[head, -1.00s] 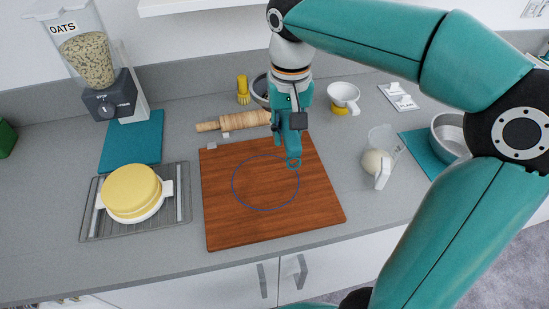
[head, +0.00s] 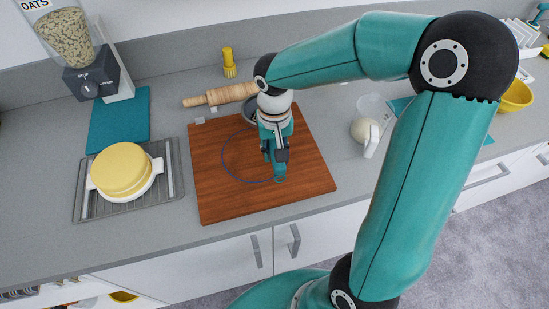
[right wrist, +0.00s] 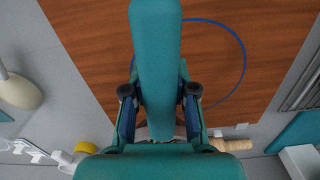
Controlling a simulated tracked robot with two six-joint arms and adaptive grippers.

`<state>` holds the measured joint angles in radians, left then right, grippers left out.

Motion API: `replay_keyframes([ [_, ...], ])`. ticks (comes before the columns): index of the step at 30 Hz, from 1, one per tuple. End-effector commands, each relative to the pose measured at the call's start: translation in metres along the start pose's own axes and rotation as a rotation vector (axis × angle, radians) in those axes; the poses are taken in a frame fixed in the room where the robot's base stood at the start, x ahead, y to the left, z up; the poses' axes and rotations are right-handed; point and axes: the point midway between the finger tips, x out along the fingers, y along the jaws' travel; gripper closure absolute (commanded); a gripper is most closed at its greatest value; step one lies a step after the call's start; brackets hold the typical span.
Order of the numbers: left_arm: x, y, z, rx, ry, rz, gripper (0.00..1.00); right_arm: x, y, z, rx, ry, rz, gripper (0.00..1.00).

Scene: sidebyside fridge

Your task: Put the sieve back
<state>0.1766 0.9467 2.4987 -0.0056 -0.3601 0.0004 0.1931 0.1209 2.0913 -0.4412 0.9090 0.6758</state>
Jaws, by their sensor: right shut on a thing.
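The sieve (head: 250,114) is held over the brown board (head: 215,205). Its dark, grey-rimmed bowl shows at the far side of my right gripper, mostly hidden by it. Its teal handle points to the near side and ends in a small ring. In the right wrist view the handle (right wrist: 155,55) runs between the two fingers. My right gripper (head: 272,160) is shut on this handle; it also shows in the right wrist view (right wrist: 160,98). A blue circle outline (head: 224,160) is marked on the board, below and left of the gripper. My left gripper is out of view.
A yellow-topped white dish (head: 120,168) sits on a rack at left, near an oats dispenser (head: 90,84). A clear jug (head: 374,108) and an egg-shaped item (head: 362,131) stand at right.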

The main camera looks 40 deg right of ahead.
Motion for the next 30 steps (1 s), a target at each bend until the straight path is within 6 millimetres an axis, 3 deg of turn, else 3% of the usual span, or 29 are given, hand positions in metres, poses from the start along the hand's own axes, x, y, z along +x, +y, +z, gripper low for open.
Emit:
replay_keyframes([
  [10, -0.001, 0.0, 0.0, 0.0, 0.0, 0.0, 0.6, 0.037, 0.0, 0.001, 0.0, -0.003, 0.0, 1.0],
  [23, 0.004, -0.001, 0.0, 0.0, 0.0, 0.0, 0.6, 0.044, 0.0, 0.0, 0.0, 0.001, -0.002, 1.0],
  [24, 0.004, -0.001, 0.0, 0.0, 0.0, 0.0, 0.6, 0.044, 0.0, 0.0, 0.0, 0.0, -0.001, 0.72],
  [28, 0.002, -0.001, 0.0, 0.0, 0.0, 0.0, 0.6, 0.043, 0.0, 0.0, 0.0, 0.0, -0.001, 0.5],
  [30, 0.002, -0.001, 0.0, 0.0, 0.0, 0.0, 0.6, 0.043, 0.0, 0.0, 0.0, 0.0, -0.001, 0.48],
])
